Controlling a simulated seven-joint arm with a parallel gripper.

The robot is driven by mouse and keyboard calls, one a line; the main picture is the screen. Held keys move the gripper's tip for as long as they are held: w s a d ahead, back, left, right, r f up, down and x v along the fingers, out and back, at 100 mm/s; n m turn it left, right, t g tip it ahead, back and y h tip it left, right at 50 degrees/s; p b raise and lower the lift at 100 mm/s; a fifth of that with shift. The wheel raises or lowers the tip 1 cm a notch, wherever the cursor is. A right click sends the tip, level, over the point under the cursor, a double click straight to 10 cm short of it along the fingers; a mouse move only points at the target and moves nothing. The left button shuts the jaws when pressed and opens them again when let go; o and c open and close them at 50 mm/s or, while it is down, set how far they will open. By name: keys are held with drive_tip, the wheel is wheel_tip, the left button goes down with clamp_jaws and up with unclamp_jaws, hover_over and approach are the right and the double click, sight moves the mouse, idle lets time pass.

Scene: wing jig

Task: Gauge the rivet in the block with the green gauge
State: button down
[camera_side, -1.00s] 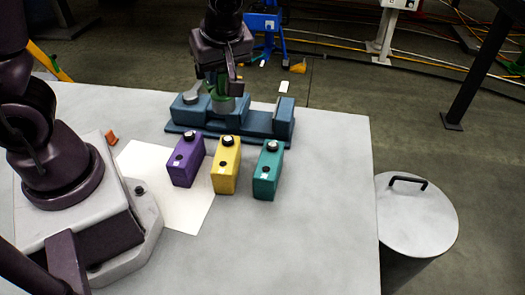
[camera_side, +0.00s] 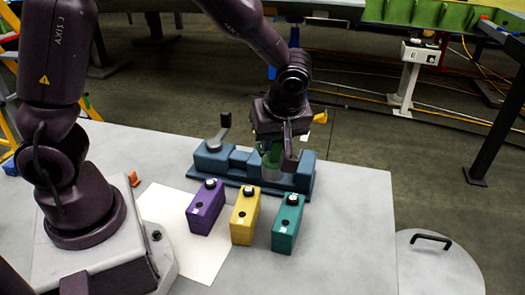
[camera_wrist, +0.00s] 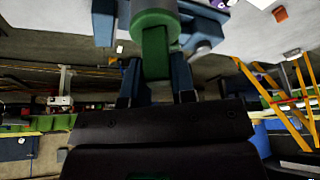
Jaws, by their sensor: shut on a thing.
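My gripper (camera_side: 274,160) is shut on the green gauge (camera_side: 269,153). It holds the gauge over the right half of the blue fixture (camera_side: 212,160). In the wrist view the gauge's green body (camera_wrist: 155,50) stands between the two fingers of my gripper (camera_wrist: 157,78), with a paler round part at its far end. I cannot tell whether the gauge touches the fixture. The rivet is not visible; the gripper and gauge cover that part of the fixture.
Purple (camera_side: 205,212), yellow (camera_side: 243,220) and teal (camera_side: 286,228) blocks with round knobs stand in front. A white sheet (camera_side: 170,215) lies at left. The table's right front is clear. A lidded drum (camera_side: 430,265) stands beyond its edge.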

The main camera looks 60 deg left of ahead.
drive_tip(key=shift+m, duration=0.3)
drive_tip(key=shift+w+d+f, duration=0.4)
drive_tip(key=shift+w+f, duration=0.2)
drive_tip(key=shift+f, duration=0.25)
drive_tip(key=shift+w+d+f, duration=0.35)
drive_tip(key=shift+w+f, duration=0.25)
drive_tip(key=shift+f, duration=0.25)
drive_tip(key=shift+w+d+f, duration=0.4)
drive_tip(key=shift+w+f, duration=0.2)
drive_tip(key=shift+f, duration=0.25)
drive_tip(key=shift+f+t, duration=0.1)
drive_tip(key=shift+t, duration=0.2)
drive_tip(key=shift+f, duration=1.35)
drive_tip(key=c, duration=0.9)
unclamp_jaws()
drive_tip(key=shift+o, duration=0.2)
